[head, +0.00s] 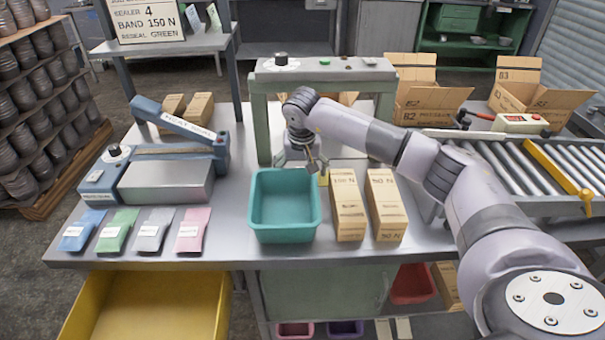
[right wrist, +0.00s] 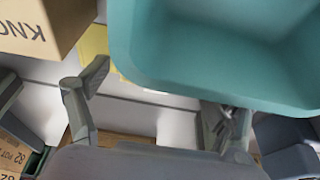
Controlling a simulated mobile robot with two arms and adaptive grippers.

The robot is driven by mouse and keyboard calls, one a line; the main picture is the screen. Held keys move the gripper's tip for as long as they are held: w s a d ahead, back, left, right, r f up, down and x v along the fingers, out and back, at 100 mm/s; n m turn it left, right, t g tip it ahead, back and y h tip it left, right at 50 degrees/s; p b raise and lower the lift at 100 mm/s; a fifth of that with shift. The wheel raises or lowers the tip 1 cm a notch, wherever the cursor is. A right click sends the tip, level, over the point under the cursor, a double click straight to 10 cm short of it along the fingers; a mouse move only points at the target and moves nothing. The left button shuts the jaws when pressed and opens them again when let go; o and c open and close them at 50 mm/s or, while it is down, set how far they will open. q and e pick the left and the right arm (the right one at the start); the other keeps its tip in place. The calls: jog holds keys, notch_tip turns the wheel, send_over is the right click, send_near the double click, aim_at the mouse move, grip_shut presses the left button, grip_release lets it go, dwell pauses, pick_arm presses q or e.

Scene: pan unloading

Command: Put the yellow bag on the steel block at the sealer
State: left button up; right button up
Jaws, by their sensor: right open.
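A small yellow patch, likely the yellow bag (head: 323,178), shows between the teal bin (head: 285,236) and a tan carton, mostly hidden. In the right wrist view the yellow bag (right wrist: 94,46) lies on the table, partly covered by the teal bin. My right gripper (head: 310,163) is over the bin's back right corner, close to the bag. It also shows in the right wrist view (right wrist: 162,100), fingers apart with nothing held between them. The steel block (head: 165,183) is a bare flat grey slab in front of the blue sealer (head: 178,122). My left gripper is not in view.
Blue (head: 83,230), green (head: 117,230), grey (head: 153,230) and pink (head: 193,230) bags lie along the front left edge. Two tan cartons (head: 347,205) (head: 386,205) stand right of the bin. A green frame (head: 258,120) stands behind it. A roller conveyor (head: 520,165) is at right.

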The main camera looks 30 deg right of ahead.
jog(key=shift+f, duration=0.15)
jog(key=c, duration=1.4)
jog(key=shift+w, duration=0.1)
